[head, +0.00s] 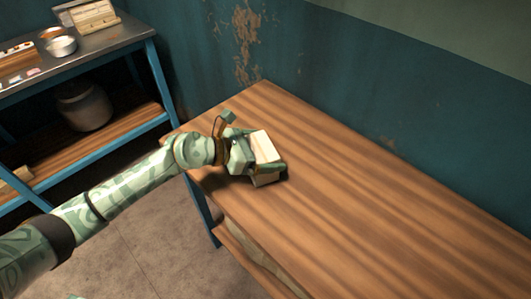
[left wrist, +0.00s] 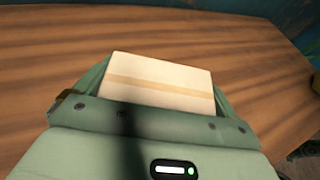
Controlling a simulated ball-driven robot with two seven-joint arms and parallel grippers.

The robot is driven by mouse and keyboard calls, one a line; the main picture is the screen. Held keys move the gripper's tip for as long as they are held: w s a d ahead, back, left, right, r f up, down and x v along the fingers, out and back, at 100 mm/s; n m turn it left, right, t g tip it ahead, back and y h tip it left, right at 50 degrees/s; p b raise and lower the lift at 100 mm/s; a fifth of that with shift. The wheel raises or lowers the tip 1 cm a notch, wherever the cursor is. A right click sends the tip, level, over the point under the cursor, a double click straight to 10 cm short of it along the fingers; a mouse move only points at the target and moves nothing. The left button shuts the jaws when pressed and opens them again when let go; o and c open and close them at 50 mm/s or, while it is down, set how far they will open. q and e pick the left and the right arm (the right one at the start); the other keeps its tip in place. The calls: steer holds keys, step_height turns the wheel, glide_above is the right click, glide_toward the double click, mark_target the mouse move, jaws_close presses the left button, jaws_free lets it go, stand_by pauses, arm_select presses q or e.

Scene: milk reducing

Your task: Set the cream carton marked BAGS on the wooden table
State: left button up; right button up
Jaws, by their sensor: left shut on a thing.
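The cream carton (head: 264,147) is between the fingers of my left gripper (head: 268,165), at the left end of the wooden table (head: 350,200). In the left wrist view the carton (left wrist: 160,82) shows a cream face with a tan band, with a finger of the left gripper (left wrist: 160,92) on each side. My left gripper is shut on it. The carton is at or just above the table top; I cannot tell whether it touches. No BAGS marking is readable. My right gripper is not in view.
A blue-framed shelf (head: 70,70) stands at the left with bowls (head: 62,46) on top and a large jar (head: 84,105) below. A teal wall (head: 330,60) runs behind the table. The table's middle and right are clear.

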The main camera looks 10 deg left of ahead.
arm_select(q)
steer(key=shift+f, duration=0.15)
steer(key=o, duration=0.7)
steer(key=shift+s+a+r, duration=0.2)
steer(key=shift+a+r, duration=0.05)
steer(key=p+v, duration=0.1)
steer(key=v, duration=1)
steer(key=shift+s, duration=0.15)
